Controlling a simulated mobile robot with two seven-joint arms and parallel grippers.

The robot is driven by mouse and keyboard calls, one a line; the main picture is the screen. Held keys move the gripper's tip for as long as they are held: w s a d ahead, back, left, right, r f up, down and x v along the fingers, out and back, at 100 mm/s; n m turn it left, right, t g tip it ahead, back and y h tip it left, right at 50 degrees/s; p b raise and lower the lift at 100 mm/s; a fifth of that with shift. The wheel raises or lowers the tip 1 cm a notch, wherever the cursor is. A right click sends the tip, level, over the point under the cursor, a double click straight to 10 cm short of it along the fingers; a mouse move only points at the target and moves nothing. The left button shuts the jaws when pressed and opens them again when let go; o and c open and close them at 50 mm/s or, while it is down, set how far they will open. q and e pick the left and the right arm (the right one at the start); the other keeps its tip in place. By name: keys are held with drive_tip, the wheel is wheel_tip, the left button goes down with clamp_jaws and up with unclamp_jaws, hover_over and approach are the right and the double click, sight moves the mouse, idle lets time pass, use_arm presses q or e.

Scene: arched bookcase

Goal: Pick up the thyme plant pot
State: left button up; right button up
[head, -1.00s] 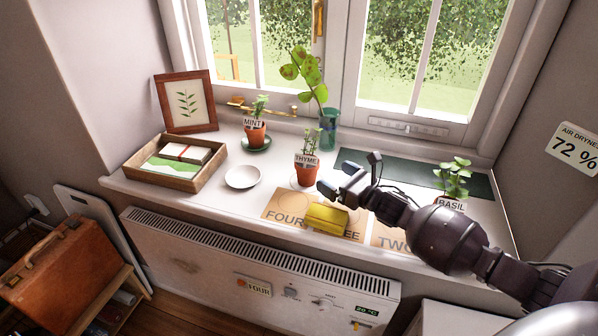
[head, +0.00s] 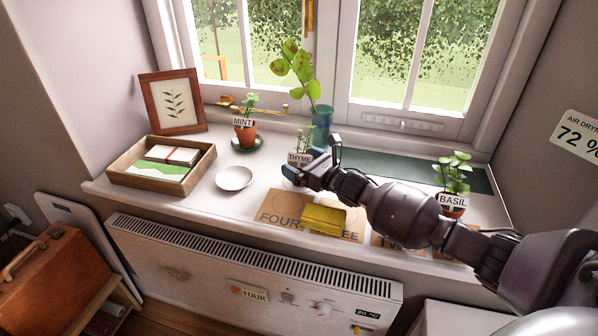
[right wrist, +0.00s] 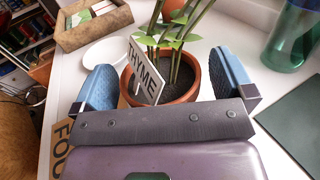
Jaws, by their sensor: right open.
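The thyme plant pot (right wrist: 190,89) is a terracotta pot with green stems and a white THYME label (right wrist: 146,75). In the head view its label (head: 300,158) and leaves show on the windowsill, while my right gripper (head: 309,172) hides most of the pot. In the right wrist view my right gripper (right wrist: 165,85) is open, with one blue-padded finger on each side of the pot. I cannot tell whether either finger touches it. My left gripper is not in view.
A mint pot (head: 245,138) on a green saucer and a teal glass vase (head: 322,122) stand behind. A white saucer (head: 234,178) and wooden tray (head: 205,163) are to the left. A yellow object (head: 325,218) lies in front. A basil pot (head: 452,212) stands right.

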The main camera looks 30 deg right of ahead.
drive_tip(key=shift+w+r, duration=0.1)
drive_tip(key=shift+w, duration=0.1)
drive_tip(key=shift+c, duration=0.3)
drive_tip(key=c, duration=1)
